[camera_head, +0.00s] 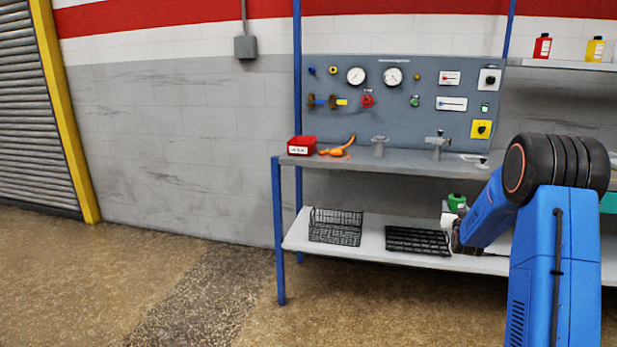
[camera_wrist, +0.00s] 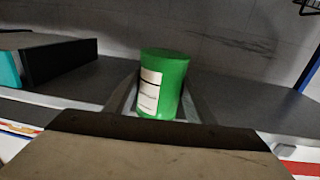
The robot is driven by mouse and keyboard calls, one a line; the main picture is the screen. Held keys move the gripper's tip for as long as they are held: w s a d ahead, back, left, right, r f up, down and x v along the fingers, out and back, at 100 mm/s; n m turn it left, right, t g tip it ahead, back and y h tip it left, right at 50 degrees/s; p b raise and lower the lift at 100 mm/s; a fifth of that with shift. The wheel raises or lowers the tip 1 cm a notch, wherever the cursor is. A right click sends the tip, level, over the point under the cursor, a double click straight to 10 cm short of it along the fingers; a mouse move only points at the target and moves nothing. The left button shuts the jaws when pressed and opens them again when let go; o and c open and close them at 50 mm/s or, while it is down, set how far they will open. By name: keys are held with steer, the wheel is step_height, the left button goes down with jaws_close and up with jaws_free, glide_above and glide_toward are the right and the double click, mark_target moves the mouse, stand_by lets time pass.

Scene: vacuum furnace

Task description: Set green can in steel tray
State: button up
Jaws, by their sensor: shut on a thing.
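The green can (camera_wrist: 172,86) has a white label and stands upright in the wrist view, between the two fingers of my gripper (camera_wrist: 160,98). My gripper is shut on it. In the head view the green can (camera_head: 456,201) shows at the end of my arm, above the right part of the lower shelf. My arm and gripper hide part of the can and the shelf behind it. I cannot make out a steel tray for certain in either view.
The lower shelf (camera_head: 380,262) bears a black wire basket (camera_head: 335,227) and a flat black rack (camera_head: 417,240). The upper shelf (camera_head: 400,160) holds a red box (camera_head: 301,146) and an orange tool (camera_head: 338,148). A teal and black object (camera_wrist: 58,62) stands left in the wrist view.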

steer(key=s+a+f+n+y, duration=0.1)
steer(key=s+a+f+y, duration=0.1)
steer(key=a+f, duration=0.75)
steer(key=s+a+f+n+y, duration=0.1)
steer(key=s+a+f, duration=0.2)
steer(key=a+f, duration=0.65)
steer(key=s+a+f+y, duration=0.1)
steer(key=s+a+f, duration=0.3)
steer(key=s+f, duration=0.2)
steer(key=s+a+f+n+y, duration=0.1)
steer(key=s+a+f, duration=0.4)
steer(key=f, duration=0.3)
steer(key=shift+s+a+n+t+y, duration=0.15)
steer(key=shift+s+n+t+y, duration=0.15)
steer(key=shift+s+t, duration=0.1)
